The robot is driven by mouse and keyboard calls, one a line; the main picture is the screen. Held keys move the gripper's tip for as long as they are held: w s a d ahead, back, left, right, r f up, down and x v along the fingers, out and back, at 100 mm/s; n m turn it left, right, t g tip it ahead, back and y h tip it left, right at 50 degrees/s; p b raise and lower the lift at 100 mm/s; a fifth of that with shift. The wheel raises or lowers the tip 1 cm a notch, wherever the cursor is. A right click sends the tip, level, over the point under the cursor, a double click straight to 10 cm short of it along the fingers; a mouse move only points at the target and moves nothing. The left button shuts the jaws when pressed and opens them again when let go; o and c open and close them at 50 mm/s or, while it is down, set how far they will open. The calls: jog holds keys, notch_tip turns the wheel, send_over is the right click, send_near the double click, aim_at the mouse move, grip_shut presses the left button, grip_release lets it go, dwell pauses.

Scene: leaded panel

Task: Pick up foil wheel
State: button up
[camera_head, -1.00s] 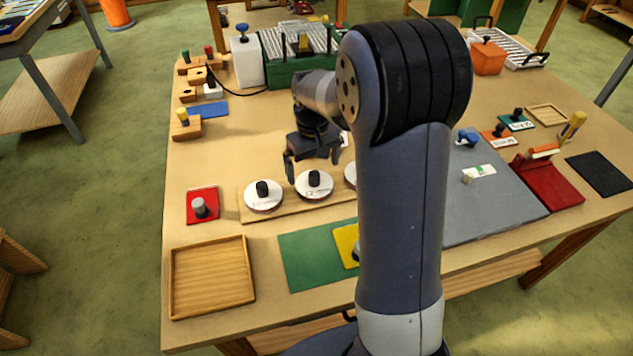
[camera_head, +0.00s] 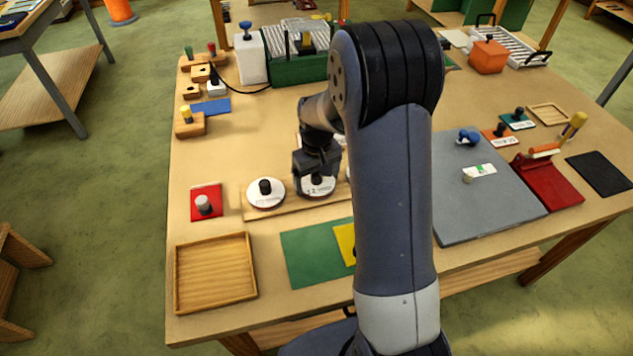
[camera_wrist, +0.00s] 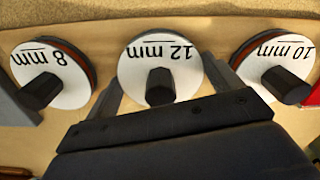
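The foil wheels are round white-topped discs with dark knobs, in a row on a wooden board (camera_head: 240,212). In the wrist view they read 8 mm (camera_wrist: 55,75), 12 mm (camera_wrist: 158,52) and 10 mm (camera_wrist: 272,60), printed upside down. In the head view the left wheel (camera_head: 265,201) is clear. The middle wheel (camera_head: 322,191), marked 12, is partly covered by my gripper (camera_head: 317,178), and the third is mostly behind my arm. My gripper (camera_wrist: 164,80) is open and empty, with its fingers on either side of the 12 mm wheel's knob in the wrist view. Contact cannot be told.
A red pad (camera_head: 196,212) with a grey knob lies left of the board. An empty wooden tray (camera_head: 250,275) and a green mat (camera_head: 300,260) lie in front. A white container (camera_head: 251,62) and a green rack (camera_head: 290,72) stand behind.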

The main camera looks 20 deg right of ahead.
aim_at(317, 173)
jog(key=shift+c, duration=1.3)
jog(key=shift+r, duration=0.15)
notch_tip(317, 173, up, 10)
jog(key=shift+f+b, duration=0.1)
jog(key=shift+b, duration=0.6)
jog(key=shift+o, duration=1.4)
jog(key=shift+c, duration=1.4)
